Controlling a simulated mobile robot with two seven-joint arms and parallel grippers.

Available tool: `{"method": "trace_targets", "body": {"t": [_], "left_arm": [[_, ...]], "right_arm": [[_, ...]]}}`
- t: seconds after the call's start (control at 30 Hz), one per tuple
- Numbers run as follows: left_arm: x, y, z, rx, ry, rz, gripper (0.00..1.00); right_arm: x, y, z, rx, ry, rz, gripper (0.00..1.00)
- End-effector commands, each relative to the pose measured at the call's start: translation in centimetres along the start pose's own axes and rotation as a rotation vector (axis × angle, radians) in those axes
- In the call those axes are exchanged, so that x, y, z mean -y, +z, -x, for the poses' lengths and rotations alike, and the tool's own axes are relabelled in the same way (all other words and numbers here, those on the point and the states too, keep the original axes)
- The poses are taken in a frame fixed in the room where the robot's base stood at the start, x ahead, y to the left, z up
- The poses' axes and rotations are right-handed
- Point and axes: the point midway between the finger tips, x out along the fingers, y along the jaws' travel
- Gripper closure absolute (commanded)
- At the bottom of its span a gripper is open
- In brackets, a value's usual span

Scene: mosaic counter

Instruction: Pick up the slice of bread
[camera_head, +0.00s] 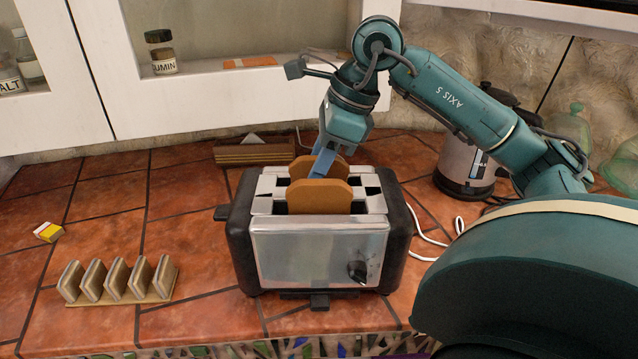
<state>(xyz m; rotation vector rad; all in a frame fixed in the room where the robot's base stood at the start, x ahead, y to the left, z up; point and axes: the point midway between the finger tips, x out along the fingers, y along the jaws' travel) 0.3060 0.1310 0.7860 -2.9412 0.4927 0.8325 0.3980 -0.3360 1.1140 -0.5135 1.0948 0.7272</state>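A toaster (318,245) with a metal front and dark ends stands on the tiled counter. One slice of bread (319,197) sticks up from its front slot. A second slice of bread (301,168) shows in the rear slot, partly hidden by my gripper. My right gripper (326,161) reaches down from above to the rear slice. A blue finger is in front of that slice, between the two slices. The other finger is mostly hidden, so I cannot tell whether it grips the bread. My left gripper is not in view.
A slatted rack (118,281) stands front left, near a small yellow-and-white item (47,232). A wooden holder (254,152) is behind the toaster. A metal appliance (462,165) stands right, with a white cord (427,236) on the counter.

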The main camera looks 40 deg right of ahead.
Motion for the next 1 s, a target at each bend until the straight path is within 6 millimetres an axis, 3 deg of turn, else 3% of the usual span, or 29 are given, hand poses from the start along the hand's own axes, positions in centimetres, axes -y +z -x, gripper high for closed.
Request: {"method": "trace_targets", "body": {"t": [0.33,0.73,1.0], "left_arm": [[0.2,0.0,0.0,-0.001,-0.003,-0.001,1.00],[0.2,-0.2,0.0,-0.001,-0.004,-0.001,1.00],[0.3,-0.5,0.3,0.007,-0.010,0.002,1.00]], "right_arm": [[0.0,0.0,0.0,0.000,0.000,-0.001,0.95],[0.0,0.2,0.6,0.002,0.000,-0.001,0.95],[0.1,1.5,3.4,0.005,-0.002,0.001,0.95]]}}
